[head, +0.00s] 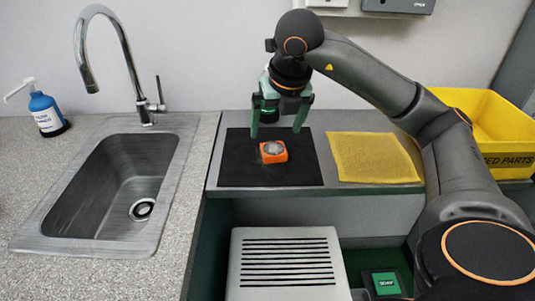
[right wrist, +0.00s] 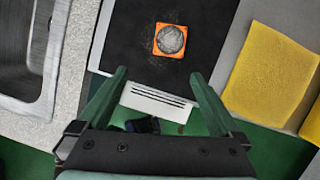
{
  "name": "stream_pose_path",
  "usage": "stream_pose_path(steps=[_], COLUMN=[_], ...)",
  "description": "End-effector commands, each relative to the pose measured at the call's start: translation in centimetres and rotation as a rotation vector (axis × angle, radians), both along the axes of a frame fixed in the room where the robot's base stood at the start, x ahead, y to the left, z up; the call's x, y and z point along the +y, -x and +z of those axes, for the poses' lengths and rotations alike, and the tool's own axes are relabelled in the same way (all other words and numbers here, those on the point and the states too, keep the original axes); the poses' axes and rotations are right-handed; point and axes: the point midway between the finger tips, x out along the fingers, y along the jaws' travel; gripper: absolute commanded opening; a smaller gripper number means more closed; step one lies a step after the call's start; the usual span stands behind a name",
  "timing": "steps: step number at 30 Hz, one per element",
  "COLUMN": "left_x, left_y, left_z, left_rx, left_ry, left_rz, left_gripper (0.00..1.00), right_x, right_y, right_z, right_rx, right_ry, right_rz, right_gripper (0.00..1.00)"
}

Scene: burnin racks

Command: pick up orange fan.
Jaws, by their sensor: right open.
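The orange fan (head: 273,151) is a small square block with a round grey face. It lies on a black mat (head: 237,170) on the counter, and it also shows in the right wrist view (right wrist: 171,40). My right gripper (head: 276,133) has green fingers pointing down, spread apart and empty, above and just behind the fan in the head view. In the right wrist view my right gripper (right wrist: 157,75) has its open fingertips short of the fan, with nothing between them. My left gripper is not in view.
A yellow cloth (head: 374,157) lies right of the mat. A yellow bin (head: 480,120) stands at the far right. A sink (head: 110,190) with a tall faucet (head: 121,45) and a blue bottle (head: 46,113) are at left. A vented grey box (head: 287,262) stands below the counter edge.

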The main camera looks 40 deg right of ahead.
Motion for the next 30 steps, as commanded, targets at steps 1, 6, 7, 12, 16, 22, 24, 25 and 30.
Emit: stream_pose_path(steps=[1, 6, 7, 12, 16, 22, 24, 25, 30], left_x=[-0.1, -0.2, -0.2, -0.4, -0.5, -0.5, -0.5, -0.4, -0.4], left_y=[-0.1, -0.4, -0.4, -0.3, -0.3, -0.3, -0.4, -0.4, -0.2], left_z=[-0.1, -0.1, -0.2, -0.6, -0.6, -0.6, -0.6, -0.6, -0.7], left_rx=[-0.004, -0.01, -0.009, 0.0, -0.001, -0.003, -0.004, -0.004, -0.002], left_ry=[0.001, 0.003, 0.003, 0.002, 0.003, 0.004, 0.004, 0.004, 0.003], left_rz=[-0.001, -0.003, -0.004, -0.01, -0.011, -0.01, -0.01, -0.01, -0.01], left_gripper=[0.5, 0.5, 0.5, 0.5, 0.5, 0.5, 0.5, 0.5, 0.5], right_x=[-0.9, -2.2, -2.3, -2.8, -3.0, -3.1, -3.1, -3.1, -3.5], right_y=[0.1, -0.2, -0.4, -1.4, -1.9, -2.6, -3.1, -3.3, -4.0], right_z=[0.4, -1.1, -1.7, -4.4, -5.6, -7.2, -8.3, -8.7, -10.5], right_rx=[-0.011, -0.012, -0.011, -0.011, -0.013, -0.012, -0.01, -0.012, -0.014], right_ry=[0.026, 0.052, 0.052, 0.051, 0.049, 0.048, 0.048, 0.048, 0.048], right_rz=[-0.032, -0.068, -0.067, -0.065, -0.063, -0.061, -0.061, -0.061, -0.061], right_gripper=[1.0, 1.0, 1.0, 1.0, 1.0, 1.0, 1.0, 1.0, 1.0])
